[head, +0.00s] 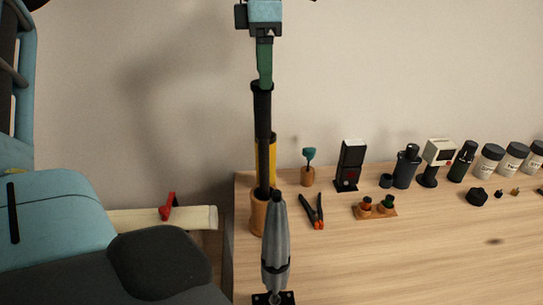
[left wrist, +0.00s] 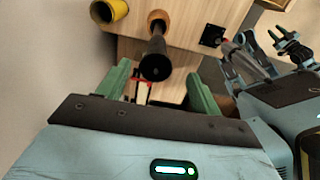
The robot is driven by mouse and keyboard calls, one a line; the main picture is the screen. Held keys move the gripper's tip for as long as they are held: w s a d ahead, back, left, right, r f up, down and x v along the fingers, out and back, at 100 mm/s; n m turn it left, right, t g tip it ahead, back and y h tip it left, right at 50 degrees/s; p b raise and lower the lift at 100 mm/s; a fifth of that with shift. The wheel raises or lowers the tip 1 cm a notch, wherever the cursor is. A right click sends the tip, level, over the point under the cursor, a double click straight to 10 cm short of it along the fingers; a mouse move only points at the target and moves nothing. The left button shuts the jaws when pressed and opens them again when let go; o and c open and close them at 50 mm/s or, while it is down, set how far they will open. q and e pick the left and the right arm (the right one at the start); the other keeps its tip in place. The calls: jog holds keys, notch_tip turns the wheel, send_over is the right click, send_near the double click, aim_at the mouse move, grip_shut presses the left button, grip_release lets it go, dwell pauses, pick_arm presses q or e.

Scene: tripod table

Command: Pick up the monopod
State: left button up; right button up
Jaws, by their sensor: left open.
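The monopod (head: 262,115) is a black pole standing upright in a round orange-brown holder (head: 257,212) at the table's left end. In the left wrist view the monopod (left wrist: 155,64) shows its round black top, with the holder (left wrist: 158,17) beyond. My left gripper (head: 264,84) is open and empty, its green fingertips about level with the pole's top. In the left wrist view the pole top lies between the fingers of the left gripper (left wrist: 159,72); contact cannot be told. My right gripper (left wrist: 281,36) shows small in the left wrist view, its fingers apart and empty.
A grey folded tripod-like thing (head: 275,245) stands close in front of the holder. A yellow cylinder (head: 272,150) stands just behind the pole. Pliers (head: 315,212) lie to the right. Several small items line the back of the table (head: 420,260); its front right is mostly clear.

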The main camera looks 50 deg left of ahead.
aim_at(263, 103)
pick_arm(q)
jog(key=shift+s+f, duration=0.25)
jog(key=shift+f, duration=0.05)
jog(key=shift+w+f, duration=0.15)
jog(key=shift+f, duration=0.8)
jog(key=shift+w+a+f+p, duration=0.15)
jog(key=shift+f+p, duration=0.1)
jog(key=shift+f, duration=1.05)
jog(key=shift+s+a+f+p, duration=0.1)
jog(key=shift+a+f+p, duration=0.1)
jog(key=shift+f, duration=1.05)
jog(key=shift+w, duration=0.1)
grip_shut()
